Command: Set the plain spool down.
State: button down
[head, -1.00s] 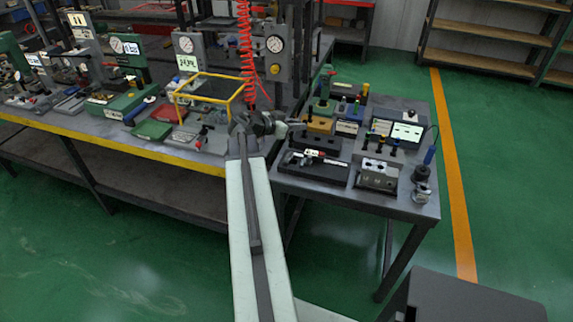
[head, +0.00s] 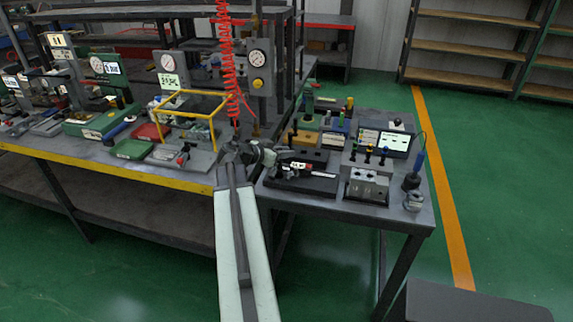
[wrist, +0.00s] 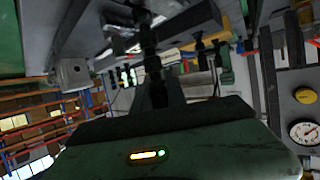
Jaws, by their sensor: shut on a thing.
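My gripper (head: 272,156) is over the left edge of the small right-hand table, just behind and left of a black stand (head: 312,184) with a red and white part on it. In the wrist view, a dark ribbed rod-like piece (wrist: 149,42) stands out past the dark gripper body; it looks like the plain spool, held between the fingers. The fingertips are hard to make out. The spool is too small and dark to pick out in the head view. A grey valve block (head: 367,186) with round ports stands right of the black stand.
A yellow wire frame (head: 190,112) and a red coiled hose (head: 226,70) are close on the left.

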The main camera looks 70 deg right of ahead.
notch_tip(320, 180, down, 3)
jog(key=shift+f+b, duration=0.15)
jog(key=shift+b, duration=0.95)
jog(key=shift+r, duration=0.25)
jog(key=shift+f, duration=0.25)
jog(key=c, duration=1.3)
grip_release()
jog(key=shift+r, duration=0.1)
jog(key=shift+c, duration=0.2)
jog(key=shift+w+a+r+p, duration=0.1)
jog(key=shift+r+p, duration=0.25)
jog(key=shift+p, duration=0.1)
jog(key=p+v, duration=0.4)
jog(key=v, duration=0.7)
jog(key=shift+w+a, duration=0.15)
jog(key=shift+a, duration=0.1)
